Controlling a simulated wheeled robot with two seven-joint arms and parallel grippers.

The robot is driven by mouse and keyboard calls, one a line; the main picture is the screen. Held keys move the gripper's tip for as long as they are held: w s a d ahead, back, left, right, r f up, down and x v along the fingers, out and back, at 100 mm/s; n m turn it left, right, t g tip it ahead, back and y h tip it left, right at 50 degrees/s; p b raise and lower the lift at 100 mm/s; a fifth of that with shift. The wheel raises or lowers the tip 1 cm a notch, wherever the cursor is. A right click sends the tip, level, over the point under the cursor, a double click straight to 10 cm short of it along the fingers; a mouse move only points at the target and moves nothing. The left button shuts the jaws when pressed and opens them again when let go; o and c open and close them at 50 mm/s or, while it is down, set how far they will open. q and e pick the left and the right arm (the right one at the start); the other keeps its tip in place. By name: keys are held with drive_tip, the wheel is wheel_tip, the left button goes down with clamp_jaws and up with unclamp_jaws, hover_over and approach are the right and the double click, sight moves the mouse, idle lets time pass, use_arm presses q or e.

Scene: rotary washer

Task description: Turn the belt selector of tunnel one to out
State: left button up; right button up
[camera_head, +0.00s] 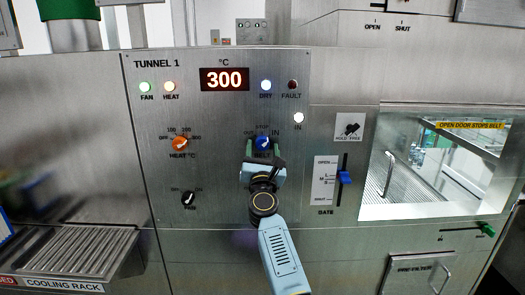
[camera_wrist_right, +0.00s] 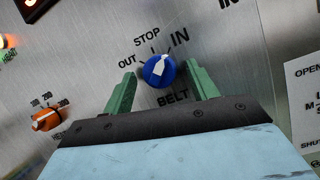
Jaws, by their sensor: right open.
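The belt selector (camera_wrist_right: 159,72) is a blue round knob with a white pointer. Its marks read OUT, STOP and IN, with BELT below. In the right wrist view the pointer leans up and right, toward the IN mark. The knob also shows in the head view (camera_head: 263,142) on the TUNNEL 1 panel (camera_head: 215,205). My right gripper (camera_head: 263,153) is open in front of it. Its green fingers stand on either side of the knob in the wrist view (camera_wrist_right: 161,76), with visible gaps. Whether the fingertips reach knob depth is unclear. My left gripper is out of view.
An orange heat knob (camera_head: 180,143) and a black fan knob (camera_head: 188,199) sit to the left. A blue gate slider (camera_head: 344,177) is to the right. The white IN lamp (camera_head: 298,118) is lit. The display (camera_head: 224,79) reads 300. A cooling rack (camera_head: 75,255) stands lower left.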

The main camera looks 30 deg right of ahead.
drive_tip(key=c, duration=1)
